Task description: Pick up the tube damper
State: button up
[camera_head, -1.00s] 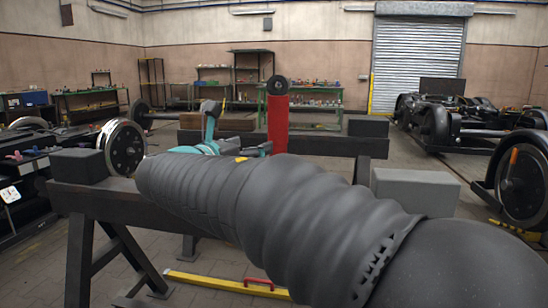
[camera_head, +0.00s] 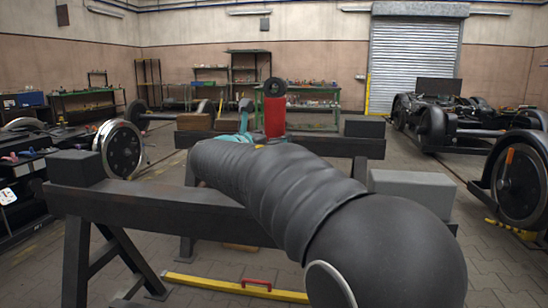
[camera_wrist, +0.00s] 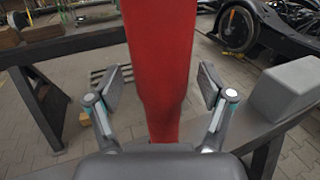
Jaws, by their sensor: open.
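The tube damper is a red cylinder with a dark round eye at its top. In the head view the red damper (camera_head: 274,117) stands upright behind my arm, its lower part hidden by the arm. In the wrist view the damper (camera_wrist: 161,65) runs from the top edge down between the two fingers. My gripper (camera_wrist: 161,88) is open, one finger on each side of the damper, with clear gaps and no contact visible.
A dark trestle frame (camera_head: 150,205) spans the front, with a grey block (camera_head: 412,190) on its right. A yellow bar (camera_head: 235,287) lies on the floor. Wheelsets and a bogie (camera_head: 455,125) stand to the right. A wheel (camera_head: 120,148) stands at left.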

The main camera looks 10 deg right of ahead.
jog(key=shift+w+d, duration=0.45)
jog(key=shift+d, duration=0.05)
grip_shut()
jog(key=shift+r, duration=0.2)
